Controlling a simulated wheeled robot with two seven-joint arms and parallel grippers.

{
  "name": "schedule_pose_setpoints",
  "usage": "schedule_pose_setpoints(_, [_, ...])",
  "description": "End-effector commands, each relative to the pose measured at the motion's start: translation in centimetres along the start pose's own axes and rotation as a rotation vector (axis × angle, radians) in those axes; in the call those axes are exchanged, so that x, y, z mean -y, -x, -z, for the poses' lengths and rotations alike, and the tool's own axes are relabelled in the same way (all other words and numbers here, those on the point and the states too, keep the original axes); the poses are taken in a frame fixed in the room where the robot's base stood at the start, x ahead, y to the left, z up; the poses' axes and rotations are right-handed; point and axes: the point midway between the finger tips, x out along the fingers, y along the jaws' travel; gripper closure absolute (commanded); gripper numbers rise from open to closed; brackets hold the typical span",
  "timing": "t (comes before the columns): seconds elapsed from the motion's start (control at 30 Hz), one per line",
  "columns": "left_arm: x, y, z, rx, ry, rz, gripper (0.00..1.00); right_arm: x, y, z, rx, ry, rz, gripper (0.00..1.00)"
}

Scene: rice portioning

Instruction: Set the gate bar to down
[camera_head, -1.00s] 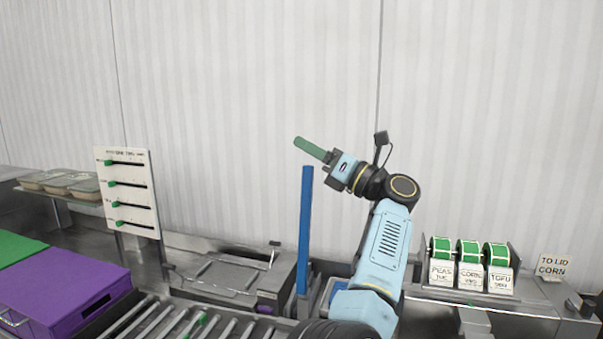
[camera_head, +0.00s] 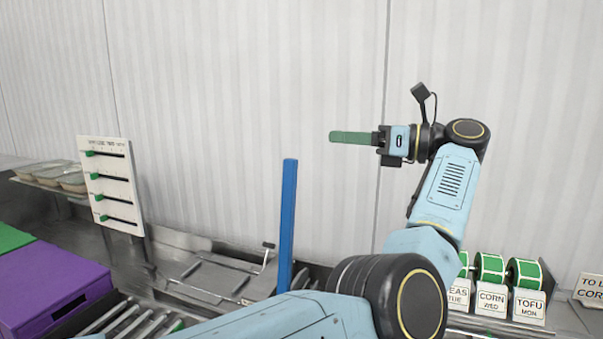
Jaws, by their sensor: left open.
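A blue bar (camera_head: 287,225), which I take to be the gate bar, stands upright behind the roller conveyor. Its top is free, and my arm is close in front of its lower end. My left gripper (camera_head: 345,137) is open, raised in front of the wall, above and to the right of the bar's top. It points left, with a long green finger-like piece at its end, and does not appear to touch the bar. My right gripper is not in view.
A purple box (camera_head: 50,290) sits at lower left beside the rollers (camera_head: 125,318). A white slider board (camera_head: 112,185) stands behind it, with trays (camera_head: 50,175) further left. Green label rolls (camera_head: 490,267) stand at right.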

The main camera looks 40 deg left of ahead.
Motion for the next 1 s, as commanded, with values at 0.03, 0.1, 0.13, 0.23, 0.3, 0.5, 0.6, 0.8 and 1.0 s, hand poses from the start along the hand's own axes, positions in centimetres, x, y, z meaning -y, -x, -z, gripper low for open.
schedule_pose_setpoints(0.03, [0.2,0.0,1.3,0.0,0.0,0.0,0.55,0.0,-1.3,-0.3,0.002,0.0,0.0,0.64])
schedule_pose_setpoints(0.1, [0.4,0.0,2.3,0.0,0.0,0.0,0.55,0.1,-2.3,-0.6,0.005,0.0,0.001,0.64])
schedule_pose_setpoints(0.13, [0.5,0.0,2.7,0.0,0.0,0.0,0.55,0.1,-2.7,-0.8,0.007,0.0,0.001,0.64])
schedule_pose_setpoints(0.23, [0.7,0.0,4.1,0.001,0.0,0.0,0.55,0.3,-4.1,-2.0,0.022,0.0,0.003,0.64])
schedule_pose_setpoints(0.3, [0.9,0.0,5.0,0.001,0.0,0.0,0.55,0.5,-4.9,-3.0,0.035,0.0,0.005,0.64])
schedule_pose_setpoints(0.5, [1.2,-0.1,6.9,0.001,0.0,0.0,0.55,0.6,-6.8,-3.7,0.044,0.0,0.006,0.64])
schedule_pose_setpoints(0.6, [1.2,-0.3,7.0,0.0,0.0,-0.001,0.55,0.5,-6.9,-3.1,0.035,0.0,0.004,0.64])
schedule_pose_setpoints(0.8, [1.2,-2.3,6.8,-0.001,0.002,-0.003,0.55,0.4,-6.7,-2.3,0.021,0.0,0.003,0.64])
schedule_pose_setpoints(1.0, [1.1,-6.0,6.8,-0.001,0.0,-0.004,0.55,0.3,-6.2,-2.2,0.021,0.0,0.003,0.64])
